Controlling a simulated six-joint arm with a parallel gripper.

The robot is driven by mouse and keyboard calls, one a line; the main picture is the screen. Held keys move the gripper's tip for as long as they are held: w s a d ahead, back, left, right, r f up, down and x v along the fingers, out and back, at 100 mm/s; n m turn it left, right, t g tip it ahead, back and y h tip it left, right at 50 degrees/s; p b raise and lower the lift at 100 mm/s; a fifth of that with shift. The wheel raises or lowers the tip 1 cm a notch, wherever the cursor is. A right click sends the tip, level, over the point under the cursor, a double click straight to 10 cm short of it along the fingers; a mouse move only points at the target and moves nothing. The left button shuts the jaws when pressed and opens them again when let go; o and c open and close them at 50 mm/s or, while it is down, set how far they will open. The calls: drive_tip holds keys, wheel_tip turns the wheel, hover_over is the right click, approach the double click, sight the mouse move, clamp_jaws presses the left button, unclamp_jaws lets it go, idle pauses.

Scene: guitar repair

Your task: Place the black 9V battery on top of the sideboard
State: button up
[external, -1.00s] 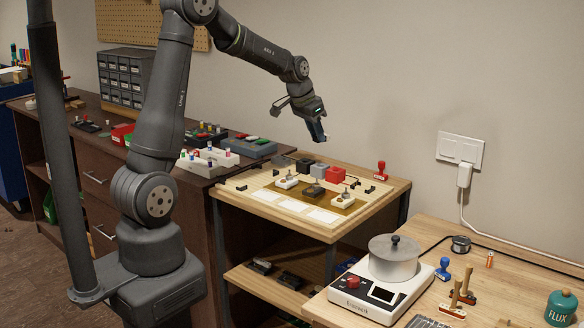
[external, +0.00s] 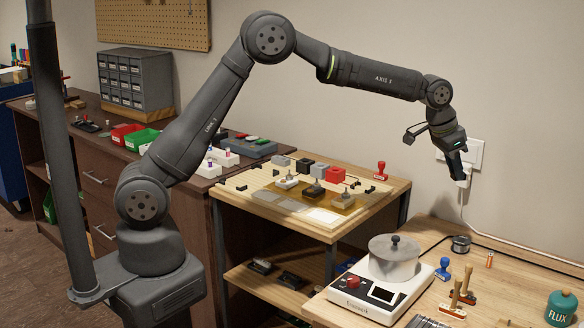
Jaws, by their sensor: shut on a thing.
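My gripper (external: 459,172) hangs in the air at the right, in front of the wall and above the right-hand bench. It points down and is shut on a small dark thing at its fingertips. The thing is too small and too dark against the fingers for me to tell whether it is the black 9V battery. I cannot make out that battery for sure anywhere else. The sideboard, a long dark brown cabinet with drawers (external: 97,181), stands at the left, far from my gripper and partly hidden behind my arm.
A wooden stand (external: 384,203) with stamps and small blocks is between sideboard and bench. The bench holds a white scale (external: 352,305) with a lidded pot (external: 392,266) and a flux jar (external: 562,306). The sideboard top carries a drawer cabinet (external: 137,82) and a green bin (external: 141,141).

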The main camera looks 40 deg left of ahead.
hover_over(461, 272)
drive_tip(key=shift+m, duration=0.3)
wheel_tip(461, 272, down, 22)
drive_tip(key=shift+f, duration=0.2)
drive_tip(key=shift+f, duration=0.1)
drive_tip(key=o, duration=1)
drive_tip(key=v, duration=1.1)
drive_tip(key=shift+s+a, duration=0.1)
drive_tip(key=shift+o, duration=0.7)
drive_tip(key=shift+r, duration=0.4)
drive_tip(key=o, duration=0.4)
drive_tip(key=shift+s+a+r, duration=0.1)
drive_tip(key=shift+r, duration=0.05)
